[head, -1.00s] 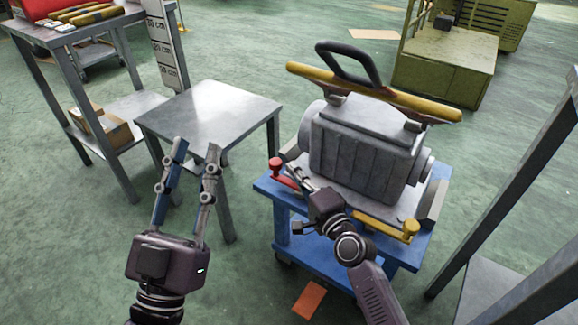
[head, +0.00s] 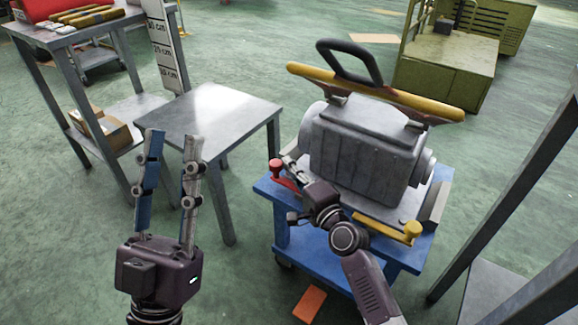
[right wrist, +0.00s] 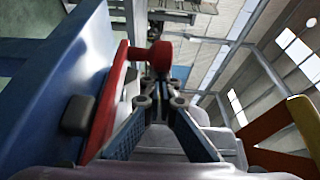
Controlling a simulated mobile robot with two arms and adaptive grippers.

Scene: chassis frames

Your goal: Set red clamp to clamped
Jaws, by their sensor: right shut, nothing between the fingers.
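The red clamp (head: 286,180) is a lever with a round knob at the left front of the blue cart (head: 265,188), beside the grey machine housing. In the right wrist view the red clamp (right wrist: 122,85) runs along the blue cart edge, its knob just ahead of the fingertips. My right gripper (head: 290,164) is shut and empty, its tips close beside the red lever; I cannot tell whether they touch it. It also shows in the right wrist view (right wrist: 158,88). My left gripper (head: 173,142) is open and empty, raised left of the cart in front of the metal table.
The grey housing (head: 360,150) with a yellow bar and black handle stands on the cart. A yellow clamp (head: 390,230) lies at the cart's right front. A small metal table (head: 215,115) and a shelf (head: 85,75) stand left. Green floor is clear between table and cart.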

